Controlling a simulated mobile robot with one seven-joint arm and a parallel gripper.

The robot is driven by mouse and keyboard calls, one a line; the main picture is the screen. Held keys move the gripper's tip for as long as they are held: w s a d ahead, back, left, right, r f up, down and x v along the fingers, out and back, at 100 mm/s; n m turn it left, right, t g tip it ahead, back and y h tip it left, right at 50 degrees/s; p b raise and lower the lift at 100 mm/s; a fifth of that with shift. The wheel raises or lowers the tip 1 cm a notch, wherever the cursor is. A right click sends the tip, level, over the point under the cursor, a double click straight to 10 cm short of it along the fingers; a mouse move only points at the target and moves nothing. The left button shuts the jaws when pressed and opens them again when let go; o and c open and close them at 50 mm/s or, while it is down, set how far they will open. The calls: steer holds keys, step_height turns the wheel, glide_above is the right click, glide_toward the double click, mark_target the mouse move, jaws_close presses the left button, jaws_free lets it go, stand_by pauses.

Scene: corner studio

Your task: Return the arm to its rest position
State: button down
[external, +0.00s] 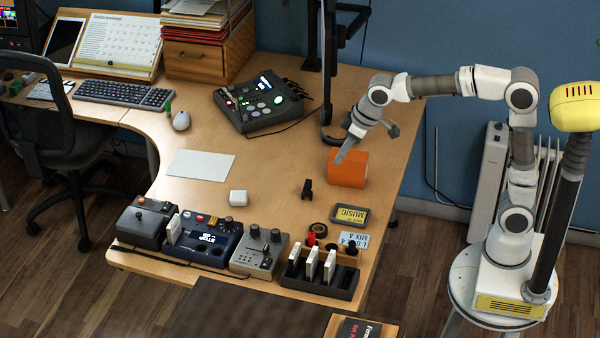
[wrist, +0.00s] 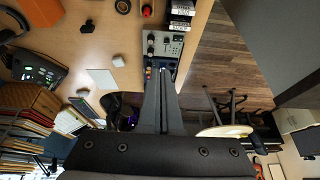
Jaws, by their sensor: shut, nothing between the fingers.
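My arm reaches left from its round white stand, with the forearm roughly level above the right side of the wooden desk (external: 290,165). My gripper (external: 341,158) hangs from the wrist and points down and to the left. In the external view it overlaps the left edge of an orange box (external: 348,172); I cannot tell whether they touch. In the wrist view the fingers of my gripper (wrist: 163,72) lie together, shut and empty, with the desk and the floor behind them.
A black-and-green mixer (external: 262,103) and a dark upright stand (external: 327,80) are behind. Pedals (external: 205,238) and a slotted black holder (external: 320,275) line the front edge. A small white box (external: 238,198) and a black clip (external: 307,189) lie mid-desk. A paper sheet (external: 200,165) lies left.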

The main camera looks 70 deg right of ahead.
steer(key=s+d+r+p, duration=0.1)
steer(key=s+p, duration=0.2)
steer(key=s, duration=2.2)
steer(key=shift+d+r+t, duration=0.3)
steer(key=shift+r+t, duration=0.05)
steer(key=shift+t, duration=0.05)
stand_by(0.5)
